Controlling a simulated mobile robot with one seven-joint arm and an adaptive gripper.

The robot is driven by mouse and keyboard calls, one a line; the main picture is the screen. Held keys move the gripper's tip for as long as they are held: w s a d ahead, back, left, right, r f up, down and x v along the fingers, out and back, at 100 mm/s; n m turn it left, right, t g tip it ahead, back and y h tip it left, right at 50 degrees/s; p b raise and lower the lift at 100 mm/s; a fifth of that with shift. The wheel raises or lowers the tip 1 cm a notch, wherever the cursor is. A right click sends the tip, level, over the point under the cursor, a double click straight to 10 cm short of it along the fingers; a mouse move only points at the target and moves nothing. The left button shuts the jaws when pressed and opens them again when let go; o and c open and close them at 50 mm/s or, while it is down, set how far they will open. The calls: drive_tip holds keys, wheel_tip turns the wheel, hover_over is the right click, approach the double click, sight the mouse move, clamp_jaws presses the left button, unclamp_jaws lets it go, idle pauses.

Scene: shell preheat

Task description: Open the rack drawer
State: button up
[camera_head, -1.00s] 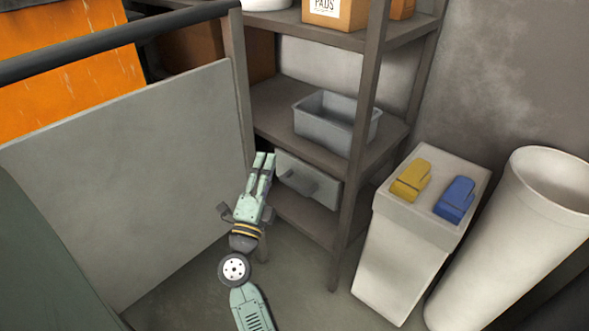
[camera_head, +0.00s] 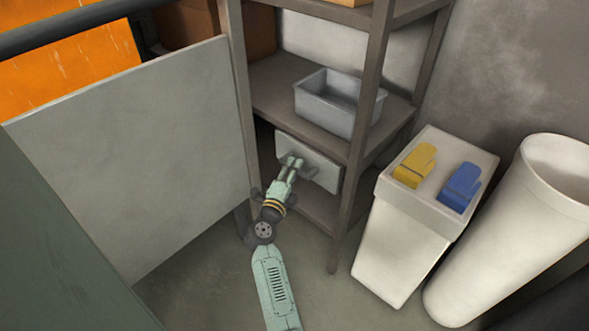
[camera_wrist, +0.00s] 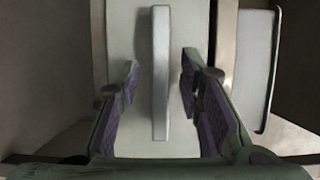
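The rack drawer (camera_head: 325,172) is a pale grey front under the middle shelf of the rack, and it looks closed. Its bar handle (camera_wrist: 160,75) stands upright in the wrist view, in front of the pale drawer face (camera_wrist: 185,25). My gripper (camera_head: 292,161) is at the drawer front in the head view and hides part of the handle. In the wrist view my gripper (camera_wrist: 158,90) is open, with one purple-padded finger on each side of the handle. Gaps show between the fingers and the bar.
A grey open bin (camera_head: 325,115) sits on the shelf above the drawer. A grey panel (camera_head: 140,150) stands left of my arm. Right of the rack are a white box (camera_head: 395,250) with yellow and blue clips on top and a tall white cylinder (camera_head: 510,235). Some floor is bare near my arm.

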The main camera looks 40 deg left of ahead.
drive_tip(key=shift+w+a, duration=0.15)
drive_tip(key=shift+w, duration=0.4)
clamp_jaws()
idle(0.5)
